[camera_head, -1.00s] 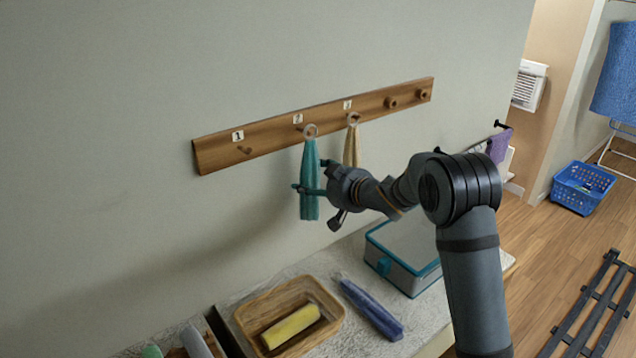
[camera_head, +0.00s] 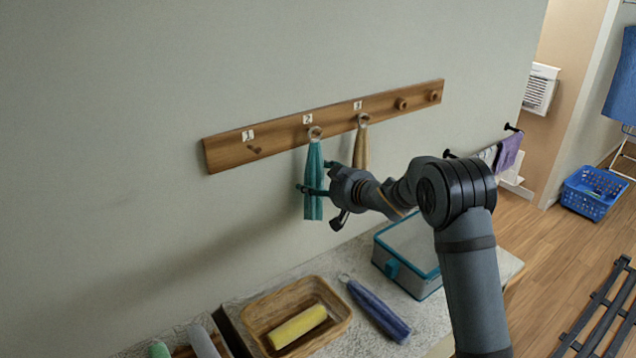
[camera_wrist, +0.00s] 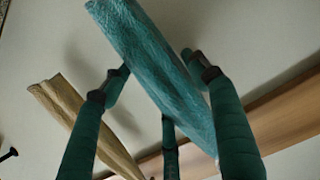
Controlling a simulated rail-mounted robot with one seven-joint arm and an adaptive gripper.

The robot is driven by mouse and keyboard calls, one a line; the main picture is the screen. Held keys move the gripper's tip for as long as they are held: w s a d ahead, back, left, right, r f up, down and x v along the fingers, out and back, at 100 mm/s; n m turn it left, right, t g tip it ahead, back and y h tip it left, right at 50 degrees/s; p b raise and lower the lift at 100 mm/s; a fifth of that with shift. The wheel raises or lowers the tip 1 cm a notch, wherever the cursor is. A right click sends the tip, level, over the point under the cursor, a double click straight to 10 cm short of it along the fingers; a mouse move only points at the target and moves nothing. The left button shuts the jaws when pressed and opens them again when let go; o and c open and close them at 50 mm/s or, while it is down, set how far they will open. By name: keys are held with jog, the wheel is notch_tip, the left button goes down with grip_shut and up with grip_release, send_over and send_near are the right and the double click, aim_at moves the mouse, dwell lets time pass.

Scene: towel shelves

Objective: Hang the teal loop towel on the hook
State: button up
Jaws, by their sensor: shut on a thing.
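The teal loop towel (camera_head: 313,165) hangs upright in front of the wooden hook rail (camera_head: 228,155), its pale ring (camera_head: 315,133) at the top. The ring overlaps the peg under label 2; I cannot tell whether it is around the peg or only in front of it. My gripper (camera_head: 313,190) is shut on the towel's lower middle, coming from the right. In the wrist view the teal towel (camera_wrist: 160,70) runs diagonally between my dark teal fingers. The peg under label 2 is mostly hidden by the ring.
A beige towel (camera_head: 361,148) hangs under label 3, close right of the teal one. The peg (camera_head: 254,149) under label 1 is bare. Below are a wooden tray (camera_head: 262,312) with a yellow towel (camera_head: 298,327), a blue rolled towel (camera_head: 378,310) and a teal-edged box (camera_head: 408,275).

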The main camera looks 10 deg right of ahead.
jog(key=o, duration=1.3)
jog(key=shift+c, duration=0.2)
jog(key=shift+s+d, duration=0.1)
jog(key=v, duration=1.2)
